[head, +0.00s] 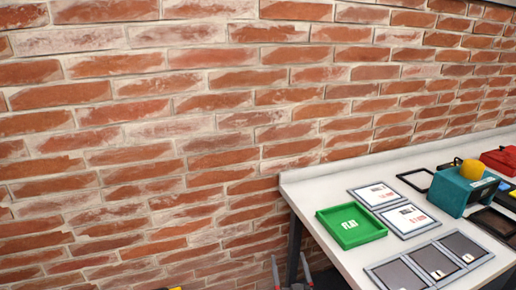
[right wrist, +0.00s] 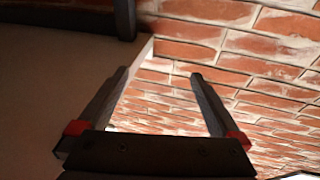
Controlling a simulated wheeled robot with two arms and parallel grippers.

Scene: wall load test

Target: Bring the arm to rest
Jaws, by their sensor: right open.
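My right gripper (head: 290,261) shows at the bottom edge of the head view, low in front of the brick wall and just left of the table's near corner. In the right wrist view its two dark fingers (right wrist: 160,74) with red bases stand wide apart. The gripper holds nothing. Most of the right arm is out of the picture. My left gripper does not show in either view.
A white table (head: 303,198) stands at right along the brick wall (head: 150,130). It carries a green tray (head: 365,236), framed cards (head: 377,194), a grey three-part frame (head: 398,277), a teal box (head: 452,195) and a red item (head: 497,161). The space left of the table looks clear.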

